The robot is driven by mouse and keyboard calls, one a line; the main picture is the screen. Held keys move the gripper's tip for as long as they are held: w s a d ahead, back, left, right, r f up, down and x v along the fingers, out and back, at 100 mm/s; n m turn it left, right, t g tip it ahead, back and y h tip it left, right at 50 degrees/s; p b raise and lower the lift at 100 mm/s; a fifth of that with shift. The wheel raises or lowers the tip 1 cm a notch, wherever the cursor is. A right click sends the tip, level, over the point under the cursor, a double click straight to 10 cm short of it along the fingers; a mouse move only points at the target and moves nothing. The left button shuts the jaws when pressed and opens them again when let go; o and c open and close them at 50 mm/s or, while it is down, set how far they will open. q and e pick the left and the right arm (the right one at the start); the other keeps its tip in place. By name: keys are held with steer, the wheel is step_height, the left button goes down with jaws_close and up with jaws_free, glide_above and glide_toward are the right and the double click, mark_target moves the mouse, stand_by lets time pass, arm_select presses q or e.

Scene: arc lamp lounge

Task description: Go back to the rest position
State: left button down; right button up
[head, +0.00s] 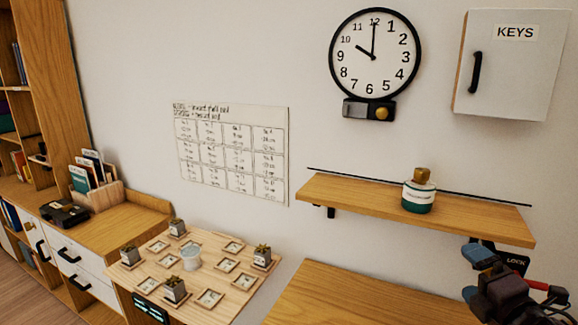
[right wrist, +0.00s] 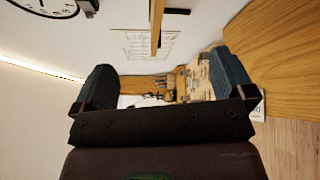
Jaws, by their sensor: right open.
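My right gripper (head: 476,274) is at the lower right of the head view, in front of the wall and below the right end of the wooden shelf (head: 340,193). In the right wrist view its two dark fingers (right wrist: 160,82) stand wide apart with nothing held between them. Only the distant room shows through the gap. My left gripper is in neither view.
A green-and-white bottle (head: 418,197) stands on the shelf. A wall clock (head: 375,53) and a KEYS cabinet (head: 512,62) hang above. A wooden board (head: 235,301) with several small potted plants lies lower left. A bare wooden top (head: 335,300) is below the shelf.

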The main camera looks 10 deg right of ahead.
steer(key=s+a+f+m+g, duration=0.2)
steer(key=s+f+m, duration=0.3)
steer(key=f, duration=0.5)
steer(key=s+a+f+m+g, duration=0.2)
steer(key=s+a+f+m, duration=0.3)
steer(key=f+m, duration=0.3)
steer(key=s+a+f+m+g, duration=0.1)
steer(key=s+a+f+m, duration=0.3)
steer(key=f, duration=1)
steer(key=s+m+b, duration=0.1)
steer(key=s+m, duration=0.1)
steer(key=m, duration=0.1)
steer(key=shift+f+g, duration=0.2)
steer(key=shift+g, duration=0.2)
